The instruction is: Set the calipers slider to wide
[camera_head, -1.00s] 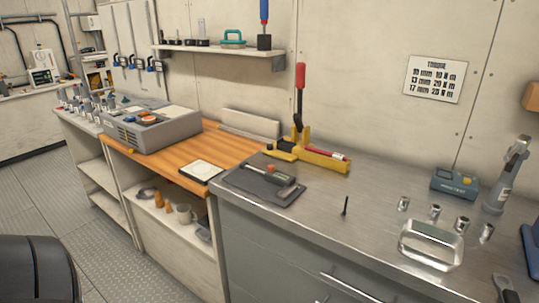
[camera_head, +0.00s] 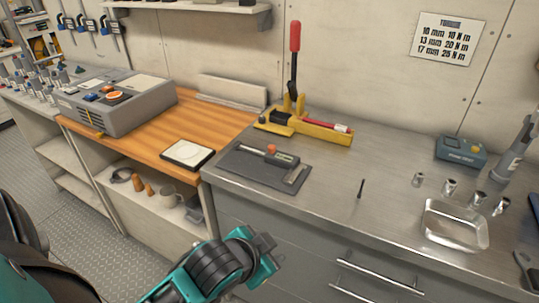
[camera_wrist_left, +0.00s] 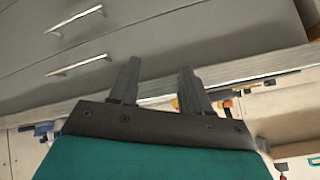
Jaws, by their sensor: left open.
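The calipers (camera_head: 268,154) lie on a dark grey mat (camera_head: 247,176) at the left end of the steel counter. They have a grey display block and an orange-red knob (camera_head: 271,148) on the slider. How far the jaws are apart is too small to tell. My left gripper (camera_head: 268,243) is in front of the counter's drawers, below and apart from the mat. In the left wrist view its two dark fingers (camera_wrist_left: 156,85) are apart with nothing between them. My right gripper is not in view.
A yellow press with a red handle (camera_head: 294,115) stands behind the mat. A thin dark pin (camera_head: 361,188) stands to the right, then several sockets and a metal tray (camera_head: 454,226). Drawer handles (camera_head: 378,276) project from the counter front. A wooden bench (camera_head: 222,128) adjoins at left.

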